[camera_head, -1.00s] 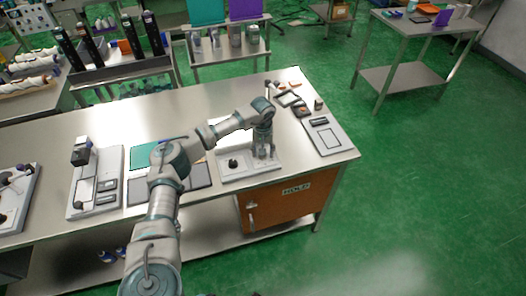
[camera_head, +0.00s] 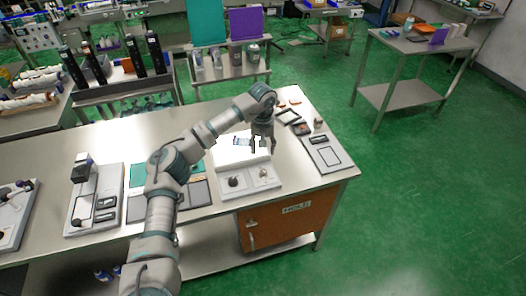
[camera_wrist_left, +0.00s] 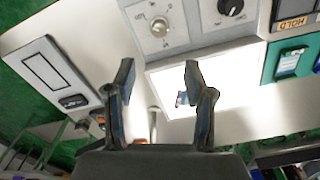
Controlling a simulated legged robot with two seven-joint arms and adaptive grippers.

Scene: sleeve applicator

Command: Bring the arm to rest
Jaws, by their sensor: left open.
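Behind these is a bright white lit panel (camera_head: 226,150). A small blue-and-white piece lies on the panel (camera_wrist_left: 182,98), partly behind a finger. My right gripper is not in view.
A grey plate with a black outlined rectangle (camera_head: 327,157) lies right of the box. A teal mat and dark mats (camera_head: 197,194) lie left, beside a pale stand (camera_head: 95,205). The table's back middle (camera_head: 120,143) is clear.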

